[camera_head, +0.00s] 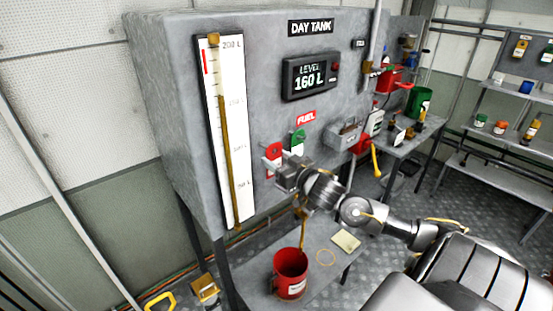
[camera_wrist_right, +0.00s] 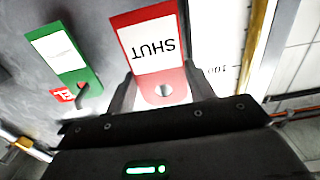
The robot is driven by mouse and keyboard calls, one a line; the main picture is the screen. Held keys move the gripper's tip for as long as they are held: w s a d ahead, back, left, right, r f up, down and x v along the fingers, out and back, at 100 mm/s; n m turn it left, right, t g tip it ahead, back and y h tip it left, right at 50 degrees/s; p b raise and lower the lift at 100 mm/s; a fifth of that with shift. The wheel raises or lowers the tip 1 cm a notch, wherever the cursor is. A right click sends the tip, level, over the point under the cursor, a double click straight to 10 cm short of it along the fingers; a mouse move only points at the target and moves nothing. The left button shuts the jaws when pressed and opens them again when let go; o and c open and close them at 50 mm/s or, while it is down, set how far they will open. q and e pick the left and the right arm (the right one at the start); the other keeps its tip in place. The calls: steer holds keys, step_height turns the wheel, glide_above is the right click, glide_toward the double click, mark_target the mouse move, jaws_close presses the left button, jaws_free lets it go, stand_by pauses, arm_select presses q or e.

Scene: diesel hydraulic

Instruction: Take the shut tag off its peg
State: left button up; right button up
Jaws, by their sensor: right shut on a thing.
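The red shut tag (camera_head: 273,153) hangs on the front of the day tank, below the red fuel label. In the right wrist view the shut tag (camera_wrist_right: 150,45) shows upside down, with its white panel and the word SHUT. My right gripper (camera_head: 281,173) is at the tag, and its two fingers (camera_wrist_right: 162,92) are shut on the tag's red end, around a round metal peg end or hole. Whether the tag is clear of its peg cannot be told. My left gripper is not in view.
A green tag (camera_head: 298,140) hangs just right of the shut tag; its peg (camera_wrist_right: 82,88) shows in the wrist view. The level gauge (camera_head: 228,130) is to the left. A grey tray (camera_head: 345,136) is to the right. A red bucket (camera_head: 290,274) stands below on a low table.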

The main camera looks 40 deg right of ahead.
steer(key=shift+s+r+p, duration=0.15)
steer(key=shift+s+p, duration=0.25)
steer(key=shift+s, duration=0.45)
steer(key=shift+s+r+p, duration=0.1)
steer(key=shift+s+p, duration=0.3)
steer(key=shift+s, duration=0.4)
steer(key=shift+s, duration=0.15)
steer(key=shift+s+a+p, duration=0.1)
steer(key=shift+s+p, duration=1.05)
steer(key=shift+s, duration=1.35)
